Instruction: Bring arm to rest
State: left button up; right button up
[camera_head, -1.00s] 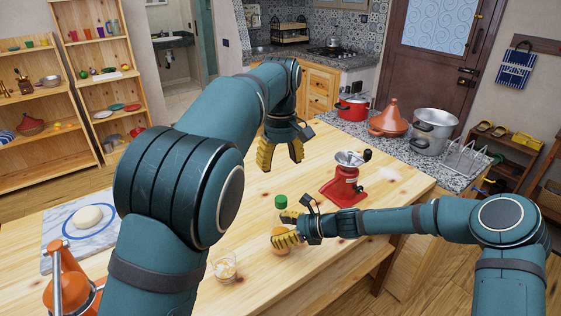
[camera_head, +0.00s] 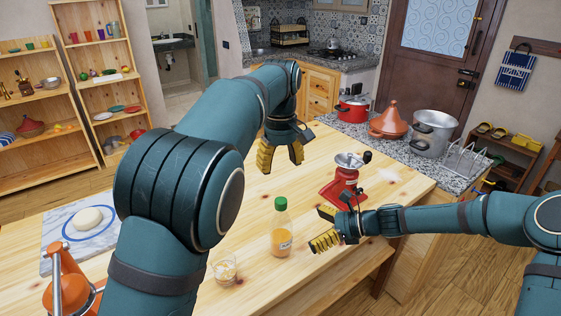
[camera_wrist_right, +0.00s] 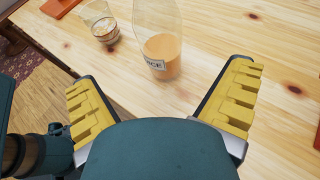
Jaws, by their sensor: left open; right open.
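My left gripper (camera_head: 279,157) hangs open and empty over the far part of the wooden table (camera_head: 215,190), fingers pointing down. My right gripper (camera_head: 322,228) is open and empty, just right of a juice bottle (camera_head: 282,235) with a green cap and orange juice. The bottle stands upright on the table, apart from the fingers. In the right wrist view the bottle (camera_wrist_right: 162,58) stands beyond the two open yellow fingers (camera_wrist_right: 165,105), with nothing between them.
A small glass (camera_head: 225,268) stands left of the bottle. A red grinder (camera_head: 342,185) stands behind my right gripper. A marble board (camera_head: 62,252) with dough lies at the left, near an orange device (camera_head: 70,290). Pots (camera_head: 434,130) stand on the counter. The table's middle is clear.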

jog(key=shift+v, duration=0.9)
jog(key=shift+r, duration=0.1)
